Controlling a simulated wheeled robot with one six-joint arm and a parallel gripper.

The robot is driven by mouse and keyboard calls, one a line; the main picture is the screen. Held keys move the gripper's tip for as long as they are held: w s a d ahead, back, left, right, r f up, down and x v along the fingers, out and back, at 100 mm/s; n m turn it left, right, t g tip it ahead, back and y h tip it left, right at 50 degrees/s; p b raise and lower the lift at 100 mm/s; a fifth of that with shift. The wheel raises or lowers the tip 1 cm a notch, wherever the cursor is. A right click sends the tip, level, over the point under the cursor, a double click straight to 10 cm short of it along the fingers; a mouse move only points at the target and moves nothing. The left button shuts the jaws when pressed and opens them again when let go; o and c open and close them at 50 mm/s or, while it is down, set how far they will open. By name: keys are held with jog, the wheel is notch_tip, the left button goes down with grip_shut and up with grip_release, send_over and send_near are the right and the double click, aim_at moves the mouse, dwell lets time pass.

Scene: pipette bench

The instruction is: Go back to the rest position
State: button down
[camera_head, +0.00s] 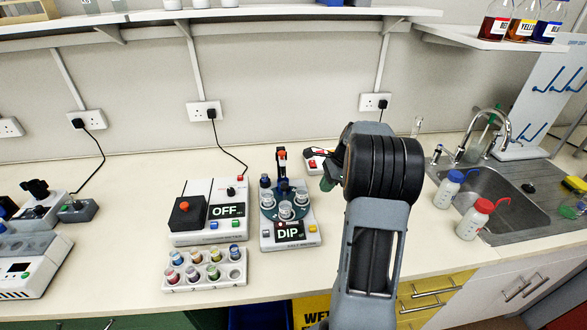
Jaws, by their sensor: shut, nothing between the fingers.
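My arm rises from the bottom of the picture, right of the middle, and folds at a thick black joint above the bench. My gripper (328,182) shows only in part at the left of that joint, shut and empty, above the bench behind the DIP machine. The DIP machine (290,238) has a round carousel with several clear cups and an upright post. It stands left of my arm, apart from the gripper.
An OFF device (207,208) stands left of the DIP machine. A white rack (205,272) with several coloured vials is in front of it. Bottles with red and blue caps (474,220) stand by the sink (500,205) at right. Shelves (250,14) run above. Bare bench (120,205) lies at left.

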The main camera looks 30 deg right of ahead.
jog(key=shift+r, duration=0.15)
jog(key=s+a+r+n+t+h, duration=0.1)
jog(key=s+a+r+n, duration=0.3)
jog(key=s+a+n, duration=0.4)
jog(key=s+a+r+n+t+h, duration=0.1)
jog(key=s+a+r+n+h, duration=0.2)
jog(key=s+a+n, duration=0.5)
jog(key=a+n, duration=0.6)
jog(key=shift+r+t, duration=0.35)
jog(key=shift+t, duration=0.05)
